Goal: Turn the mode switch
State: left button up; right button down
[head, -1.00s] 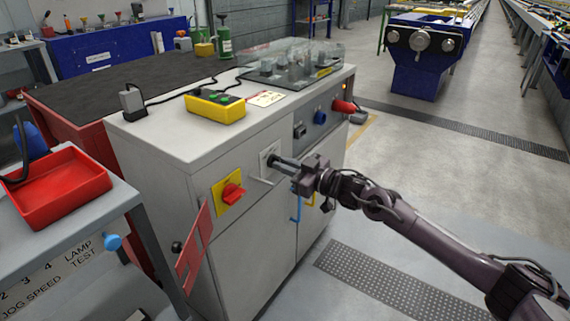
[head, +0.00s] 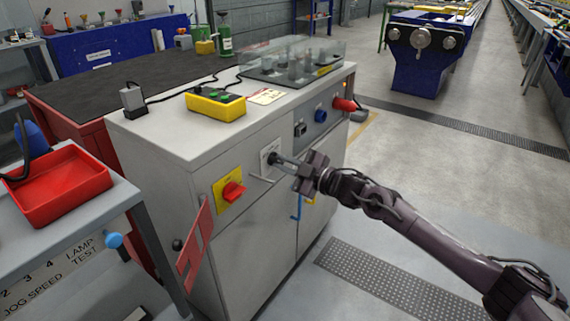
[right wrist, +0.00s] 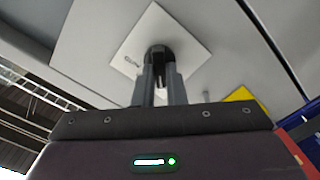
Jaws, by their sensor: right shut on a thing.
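The mode switch is a black knob (right wrist: 158,54) on a white square plate (right wrist: 186,22) on the front of the grey cabinet (head: 165,140). The plate (head: 266,152) also shows in the head view, partly behind the fingers. My right gripper (head: 277,160) reaches the knob from the right, and its fingers are closed around it. In the right wrist view the two fingers (right wrist: 160,82) sit on either side of the knob. The knob's exact angle is hard to tell. My left gripper is not in view.
A red rotary switch on a yellow plate (head: 228,191) is left of the mode switch. A red hinged panel (head: 193,247) sticks out below it. A blue handle (head: 296,206) hangs near the gripper. A yellow button box (head: 216,105) lies on the cabinet top.

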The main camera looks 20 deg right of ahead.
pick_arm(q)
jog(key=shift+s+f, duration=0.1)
pick_arm(e)
jog(key=shift+f, duration=0.1)
jog(key=c, duration=1.6)
grip_release()
jog(key=shift+o, duration=0.6)
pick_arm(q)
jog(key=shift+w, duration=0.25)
pick_arm(e)
jog(key=shift+s+d, duration=0.35)
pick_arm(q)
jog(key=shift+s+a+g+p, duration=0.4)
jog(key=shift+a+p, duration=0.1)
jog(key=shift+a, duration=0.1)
pick_arm(e)
jog(key=v, duration=0.7)
jog(key=shift+a, duration=0.1)
